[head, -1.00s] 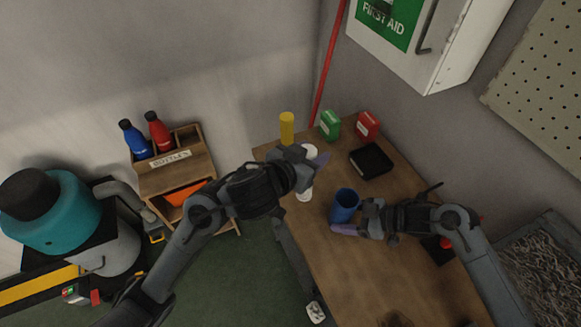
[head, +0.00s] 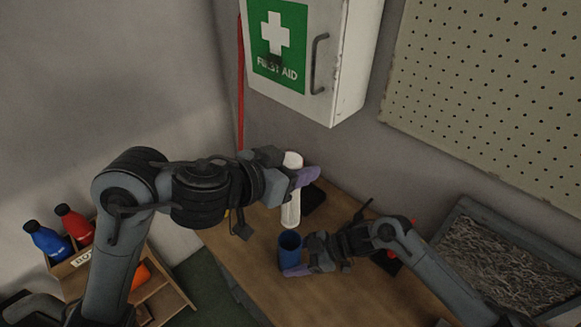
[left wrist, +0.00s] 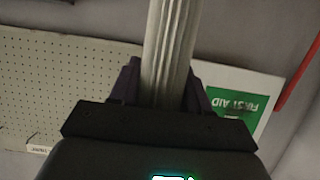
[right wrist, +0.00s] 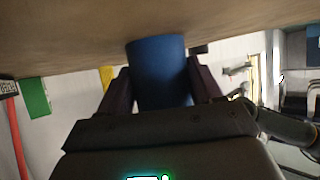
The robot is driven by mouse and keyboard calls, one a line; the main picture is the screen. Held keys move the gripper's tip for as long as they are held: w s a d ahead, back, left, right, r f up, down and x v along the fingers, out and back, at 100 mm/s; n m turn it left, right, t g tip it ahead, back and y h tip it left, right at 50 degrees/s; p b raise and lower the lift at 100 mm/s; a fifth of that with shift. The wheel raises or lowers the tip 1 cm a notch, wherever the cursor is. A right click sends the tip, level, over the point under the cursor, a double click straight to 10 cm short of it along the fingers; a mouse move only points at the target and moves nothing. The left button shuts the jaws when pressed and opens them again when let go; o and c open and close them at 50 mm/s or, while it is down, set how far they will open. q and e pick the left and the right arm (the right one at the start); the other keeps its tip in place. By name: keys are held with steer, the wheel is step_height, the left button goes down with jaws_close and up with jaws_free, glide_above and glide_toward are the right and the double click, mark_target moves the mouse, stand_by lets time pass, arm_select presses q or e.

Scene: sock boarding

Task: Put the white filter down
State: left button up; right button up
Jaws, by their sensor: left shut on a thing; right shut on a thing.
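The white filter (head: 291,208) is a long, pale cylinder held roughly upright. My left gripper (head: 298,178) is shut around its upper part. In the left wrist view the filter (left wrist: 168,50) looks ribbed and runs up between the fingers. Its lower end appears just above and behind the open mouth of a blue cup (head: 290,254) in the head view; I cannot tell the exact gap. My right gripper (head: 297,270) is shut on the blue cup, low at the wooden table. The right wrist view shows the cup (right wrist: 158,75) between both fingers.
The wooden table (head: 350,293) has free room in front of the cup. A black item (head: 314,200) lies behind the filter. A first aid cabinet (head: 347,75) hangs above. A bin of shredded material (head: 440,232) is at right. Blue (head: 47,242) and red (head: 75,226) bottles stand at left.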

mark_target(295, 226)
arm_select(q)
step_height(295, 226, down, 19)
steer(key=shift+r, duration=0.1)
stand_by(1.0)
steer(key=o, duration=1.4)
steer(key=s+a, duration=0.6)
steer(key=shift+s+a, duration=0.3)
